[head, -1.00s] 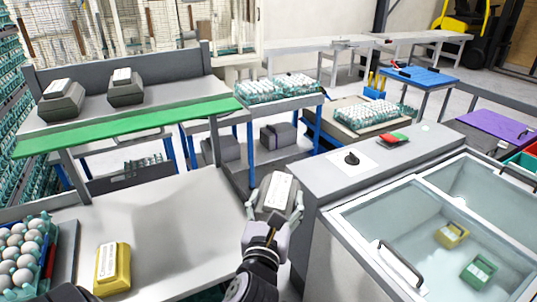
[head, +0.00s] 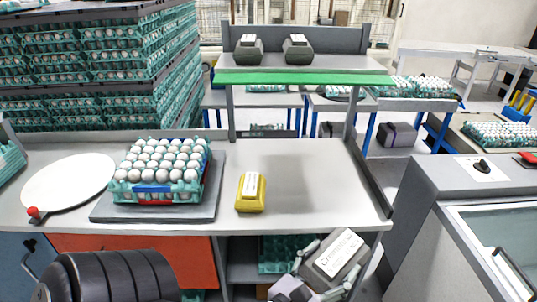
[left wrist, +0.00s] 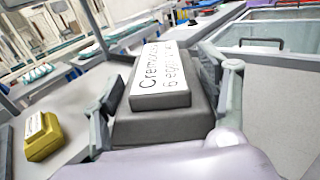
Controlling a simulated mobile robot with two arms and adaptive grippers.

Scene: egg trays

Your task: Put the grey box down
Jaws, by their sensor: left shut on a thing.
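The grey box (head: 336,256), with a white printed label on top, is held in my left gripper (head: 328,268) at the lower right of the head view. It is tilted and sits off the front right corner of the grey table (head: 300,170). In the left wrist view the grey box (left wrist: 160,122) fills the middle, with a finger of my left gripper (left wrist: 167,98) on each side. The gripper is shut on it. The box's underside is hidden. My right gripper does not show.
A yellow box (head: 250,194) stands on the table, right of an egg tray (head: 160,198) on a grey plate. Two other grey boxes (head: 249,50) (head: 298,50) stand on the shelf above the green strip (head: 300,78). The table's right part is clear. A grey machine (head: 425,195) stands at right.

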